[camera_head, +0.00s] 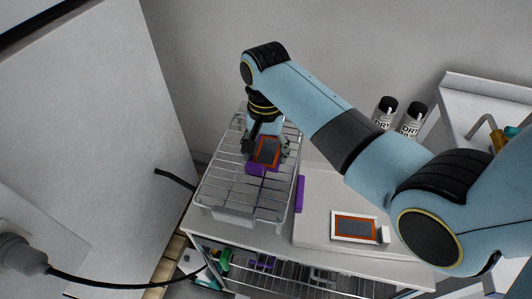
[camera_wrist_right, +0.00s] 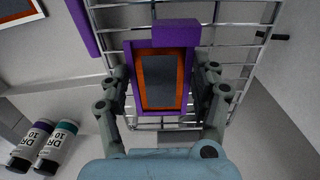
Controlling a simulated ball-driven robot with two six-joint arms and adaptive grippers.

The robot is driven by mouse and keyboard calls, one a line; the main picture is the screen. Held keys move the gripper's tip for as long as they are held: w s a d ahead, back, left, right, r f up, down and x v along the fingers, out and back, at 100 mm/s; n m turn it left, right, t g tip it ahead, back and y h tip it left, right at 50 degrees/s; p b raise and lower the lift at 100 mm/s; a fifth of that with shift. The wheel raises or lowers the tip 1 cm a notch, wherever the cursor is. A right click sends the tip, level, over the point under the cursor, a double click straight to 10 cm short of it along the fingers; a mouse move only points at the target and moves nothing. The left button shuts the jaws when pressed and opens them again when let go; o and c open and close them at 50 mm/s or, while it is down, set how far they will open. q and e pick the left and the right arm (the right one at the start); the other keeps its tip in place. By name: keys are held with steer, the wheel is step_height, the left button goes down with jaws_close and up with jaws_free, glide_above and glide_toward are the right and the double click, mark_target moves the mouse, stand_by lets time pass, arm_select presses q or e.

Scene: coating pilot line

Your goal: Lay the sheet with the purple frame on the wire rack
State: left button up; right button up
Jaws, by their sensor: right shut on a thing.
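The sheet with the purple frame (camera_head: 255,169) has an orange border and a dark grey middle. My right gripper (camera_head: 268,148) is shut on it above the wire rack (camera_head: 234,216). In the right wrist view the purple frame (camera_wrist_right: 177,33) lies between the two fingers of the right gripper (camera_wrist_right: 163,92), one at each side. The rack's wires (camera_wrist_right: 235,24) show behind and around the sheet there. I cannot tell whether the sheet touches the wires. No other sheet shows on the rack. My left gripper is not in view.
A white-framed sheet (camera_head: 355,228) lies on the pale board right of the rack. A purple strip (camera_head: 300,194) stands beside the rack. Two black-capped bottles (camera_head: 384,112) stand behind my right arm. A tall pale panel (camera_head: 100,90) rises left of the rack.

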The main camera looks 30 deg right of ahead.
mark_target(267, 158)
steer(key=shift+f, duration=0.95)
steer(key=shift+f, duration=0.15)
steer(key=o, duration=1.2)
steer(key=shift+c, duration=0.2)
step_height(267, 158, up, 12)
steer(key=shift+r+b, duration=0.2)
steer(key=shift+b, duration=0.15)
steer(key=shift+s+f, duration=0.1)
